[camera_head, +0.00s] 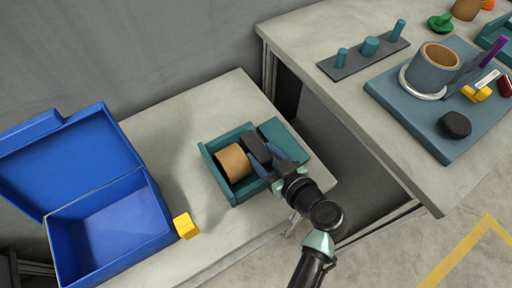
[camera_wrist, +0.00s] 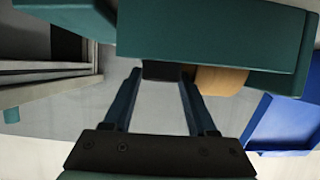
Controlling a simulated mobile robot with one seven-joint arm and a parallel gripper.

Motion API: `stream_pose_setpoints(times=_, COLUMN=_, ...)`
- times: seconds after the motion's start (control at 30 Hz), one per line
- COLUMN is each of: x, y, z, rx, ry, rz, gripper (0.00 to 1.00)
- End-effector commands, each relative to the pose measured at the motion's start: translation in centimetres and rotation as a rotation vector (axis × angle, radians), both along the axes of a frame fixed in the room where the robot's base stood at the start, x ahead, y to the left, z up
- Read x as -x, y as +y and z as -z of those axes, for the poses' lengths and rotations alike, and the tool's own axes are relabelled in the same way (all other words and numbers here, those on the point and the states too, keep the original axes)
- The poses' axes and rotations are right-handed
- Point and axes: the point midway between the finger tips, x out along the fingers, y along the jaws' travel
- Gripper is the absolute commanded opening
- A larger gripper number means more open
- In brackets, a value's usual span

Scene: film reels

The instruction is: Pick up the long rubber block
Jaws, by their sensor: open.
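A dark block (camera_head: 257,149), which looks like the long rubber block, sits in the teal tray (camera_head: 233,197) on the small table, right beside a tan roll (camera_head: 232,163). My gripper (camera_head: 264,166) is open at the tray, with its fingers reaching to the block. In the wrist view the dark end of the block (camera_wrist: 161,70) shows between the tips of my open gripper (camera_wrist: 161,76). The tray's teal wall (camera_wrist: 215,35) hides most of the block there. I cannot tell whether the fingers touch it.
A yellow cube (camera_head: 186,226) lies left of the tray, near an open blue box (camera_head: 110,222). The tan roll also shows in the wrist view (camera_wrist: 220,79). A larger table (camera_head: 330,95) at the right holds a peg rack (camera_head: 366,56) and a blue-grey board (camera_head: 425,130) with several objects.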

Motion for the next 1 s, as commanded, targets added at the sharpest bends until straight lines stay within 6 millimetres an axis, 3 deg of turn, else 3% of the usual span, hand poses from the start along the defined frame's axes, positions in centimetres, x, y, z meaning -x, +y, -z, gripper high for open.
stream_pose_setpoints(times=0.13, x=0.0, y=0.0, z=0.0, rx=0.0, ry=0.0, rz=0.0, gripper=0.56)
stream_pose_setpoints(times=0.43, x=0.0, y=0.0, z=0.0, rx=0.0, ry=0.0, rz=0.0, gripper=0.02)
stream_pose_setpoints(times=0.77, x=0.0, y=0.0, z=-0.3, rx=0.0, ry=-0.003, rz=-0.001, gripper=0.0)
stream_pose_setpoints(times=1.0, x=0.0, y=0.0, z=-4.0, rx=0.003, ry=-0.007, rz=-0.004, gripper=0.0)
